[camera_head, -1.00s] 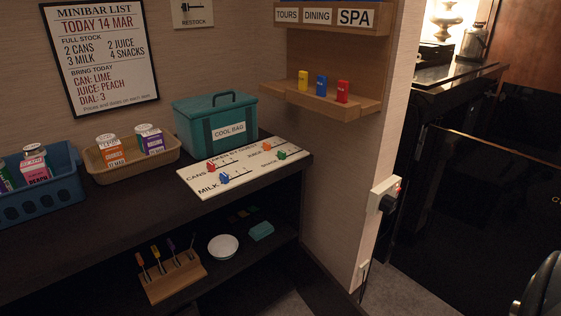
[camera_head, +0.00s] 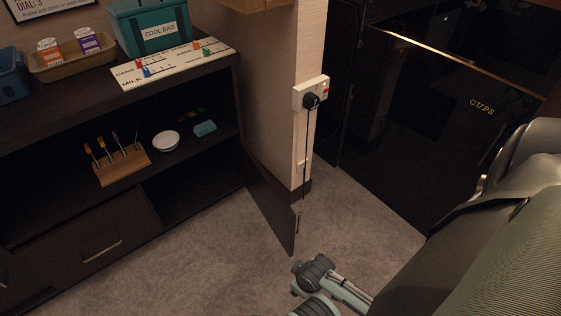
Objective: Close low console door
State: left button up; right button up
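The low console door (camera_head: 268,203) is a dark panel at the right end of the low console. It stands wide open, swung out over the carpet, with a small light handle (camera_head: 298,217) near its free edge. The low compartment (camera_head: 195,190) behind it is open to view. What looks like part of my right gripper (camera_head: 318,278) shows at the bottom middle, in front of the door and apart from it in the picture. Its fingers cannot be made out clearly. My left gripper is not in view.
A drawer front (camera_head: 100,245) lies left of the open compartment. A wall socket with a black plug (camera_head: 311,99) and hanging cord is just behind the door. A black cabinet marked CUPS (camera_head: 450,130) stands at right. Grey carpet (camera_head: 215,255) is clear before the console.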

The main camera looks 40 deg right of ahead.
aim_at(279, 216)
jog(key=k+l+u, duration=0.1)
jog(key=l, duration=0.25)
jog(key=k+l, duration=0.25)
jog(key=k+l+u, duration=0.15)
jog(key=l, duration=0.25)
jog(key=k+l+u, duration=0.1)
jog(key=l, duration=0.45)
jog(key=k+l+u, duration=0.1)
jog(key=l, duration=1.5)
jog(key=i+j+z, duration=0.15)
jog(key=j, duration=0.15)
jog(key=j+z, duration=0.1)
jog(key=j, duration=0.25)
jog(key=i, duration=0.05)
